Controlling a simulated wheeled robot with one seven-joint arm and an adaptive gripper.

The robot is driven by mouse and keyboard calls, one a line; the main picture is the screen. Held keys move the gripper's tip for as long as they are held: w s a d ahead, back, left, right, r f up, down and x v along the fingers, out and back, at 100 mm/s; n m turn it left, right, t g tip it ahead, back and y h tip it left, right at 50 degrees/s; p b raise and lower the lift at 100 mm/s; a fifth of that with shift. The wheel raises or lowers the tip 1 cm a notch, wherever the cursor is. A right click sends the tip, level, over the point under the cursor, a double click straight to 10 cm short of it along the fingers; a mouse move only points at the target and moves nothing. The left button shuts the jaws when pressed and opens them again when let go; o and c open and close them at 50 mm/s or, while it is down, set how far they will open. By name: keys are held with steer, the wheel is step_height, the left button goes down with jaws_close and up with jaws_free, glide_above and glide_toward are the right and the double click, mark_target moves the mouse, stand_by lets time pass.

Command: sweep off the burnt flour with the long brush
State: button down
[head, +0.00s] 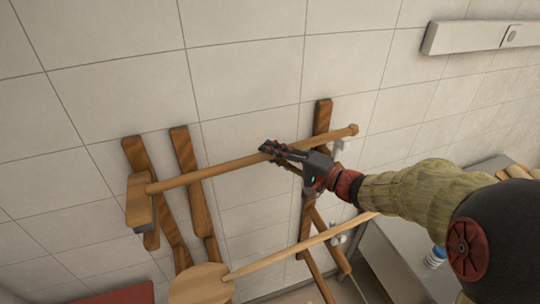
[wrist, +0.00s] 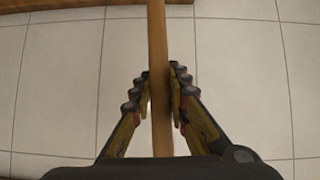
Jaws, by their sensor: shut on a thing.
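The long brush has a wooden handle (head: 218,170) running across the head view, with its block-shaped head (head: 139,204) at the left end. My gripper (head: 274,152) is shut on the handle, right of its middle. In the wrist view the handle (wrist: 158,60) runs upright between the two fingers (wrist: 160,100). The brush is in front of the tiled wall, close to wooden rack posts; I cannot tell whether it touches them. No burnt flour or oven opening shows in either view.
A round wooden peel (head: 200,284) with a long handle hangs or leans below the brush. Wooden posts (head: 188,158) stand at the wall. A grey worktop (head: 400,250) lies at the right, with a blue-and-white item (head: 435,258) on it. A red surface (head: 118,294) shows bottom left.

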steer(key=shift+w, duration=0.15)
steer(key=c, duration=2.1)
jaws_free()
steer(key=o, duration=0.4)
steer(key=shift+o, duration=0.3)
steer(key=shift+f, duration=0.1)
steer(key=shift+d, duration=0.1)
steer(key=v, duration=1.2)
